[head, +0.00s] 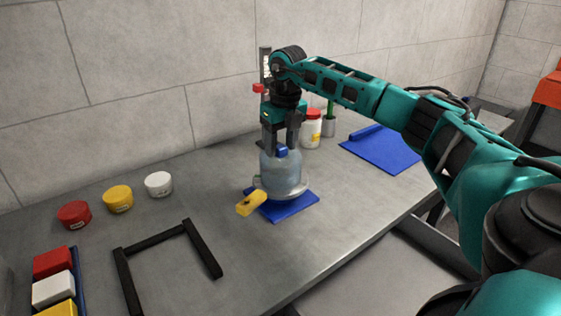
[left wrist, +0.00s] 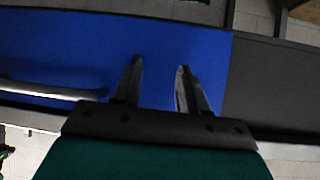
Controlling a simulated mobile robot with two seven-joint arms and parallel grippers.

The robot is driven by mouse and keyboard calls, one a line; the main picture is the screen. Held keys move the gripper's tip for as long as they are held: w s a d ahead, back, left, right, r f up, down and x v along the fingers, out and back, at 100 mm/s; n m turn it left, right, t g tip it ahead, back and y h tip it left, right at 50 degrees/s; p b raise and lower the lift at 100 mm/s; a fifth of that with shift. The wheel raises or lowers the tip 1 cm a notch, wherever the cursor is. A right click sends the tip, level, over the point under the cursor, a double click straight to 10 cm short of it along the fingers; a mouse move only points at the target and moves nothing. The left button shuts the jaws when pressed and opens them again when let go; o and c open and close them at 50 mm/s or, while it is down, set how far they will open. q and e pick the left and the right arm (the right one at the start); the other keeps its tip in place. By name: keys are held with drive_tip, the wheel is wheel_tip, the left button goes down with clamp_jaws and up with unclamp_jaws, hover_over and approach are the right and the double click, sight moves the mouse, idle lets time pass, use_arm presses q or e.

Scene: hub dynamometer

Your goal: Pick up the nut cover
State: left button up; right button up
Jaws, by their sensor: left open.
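A pale blue-grey, rounded body (head: 283,178), possibly the nut cover, stands upright on a blue mat (head: 290,210) in the head view. A small dark blue piece (head: 281,153) sits at its top. My right gripper (head: 282,146) points straight down over it, with its two fingers apart at the body's top. Whether they press on it cannot be told. My left gripper (left wrist: 157,82) is open and empty in the left wrist view, before a blue surface (left wrist: 60,45); it does not show in the head view.
A yellow block (head: 251,203) lies beside the body. A red-lidded jar (head: 311,128) and a larger blue mat (head: 383,150) are behind, right. A black frame (head: 203,250), three small round tubs (head: 118,199) and coloured boxes (head: 53,290) are left. The front middle is clear.

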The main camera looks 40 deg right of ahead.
clamp_jaws()
drive_tip(key=shift+r, duration=0.1)
idle(0.5)
